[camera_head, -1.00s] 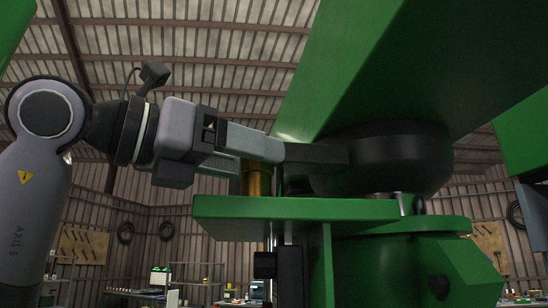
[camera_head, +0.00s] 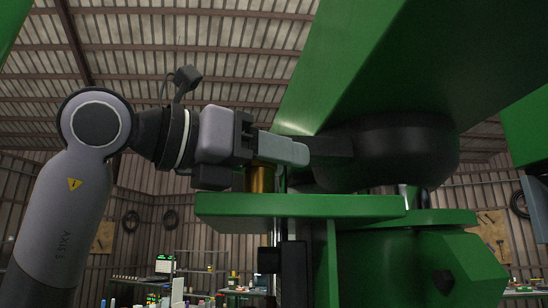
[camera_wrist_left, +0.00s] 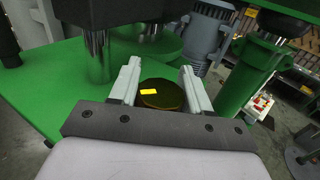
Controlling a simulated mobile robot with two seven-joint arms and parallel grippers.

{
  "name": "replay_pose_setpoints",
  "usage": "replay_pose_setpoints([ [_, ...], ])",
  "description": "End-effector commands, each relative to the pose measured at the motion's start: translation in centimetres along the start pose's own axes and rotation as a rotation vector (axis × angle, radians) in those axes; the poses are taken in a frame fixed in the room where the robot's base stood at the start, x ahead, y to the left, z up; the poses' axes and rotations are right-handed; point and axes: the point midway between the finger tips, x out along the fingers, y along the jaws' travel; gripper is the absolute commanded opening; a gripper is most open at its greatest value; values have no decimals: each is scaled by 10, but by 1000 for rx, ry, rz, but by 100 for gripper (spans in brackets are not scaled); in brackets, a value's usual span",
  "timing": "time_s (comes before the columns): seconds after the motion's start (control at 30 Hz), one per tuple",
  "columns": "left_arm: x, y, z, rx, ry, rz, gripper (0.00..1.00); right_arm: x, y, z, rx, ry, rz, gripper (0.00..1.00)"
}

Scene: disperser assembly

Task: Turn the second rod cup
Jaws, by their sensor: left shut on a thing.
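The rod cup (camera_head: 260,179) shows as a short brass-coloured cylinder on the green plate (camera_head: 300,206) in the head view. My left gripper (camera_head: 300,153) reaches over it from the left, and its grey fingers hide the cup's upper part. In the left wrist view the cup (camera_wrist_left: 162,97) is a dark gold disc with a small yellow mark. It sits between the two fingers of my left gripper (camera_wrist_left: 160,72), which is shut on it. My right gripper is not in view.
A large black round part (camera_head: 390,150) sits just right of the fingers, under a big green beam (camera_head: 400,60). Metal columns (camera_wrist_left: 99,55) stand close ahead of the gripper in the wrist view. Work tables stand far behind.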

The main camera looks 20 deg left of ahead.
Motion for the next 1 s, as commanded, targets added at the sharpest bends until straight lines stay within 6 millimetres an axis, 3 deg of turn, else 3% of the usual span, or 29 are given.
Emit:
replay_pose_setpoints([
  [0.37, 0, -2, 0, -6, 2, -182, 17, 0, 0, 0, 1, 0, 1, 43],
  [1.0, -5, -13, 1, -7, -2, -785, 17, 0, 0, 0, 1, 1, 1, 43],
])
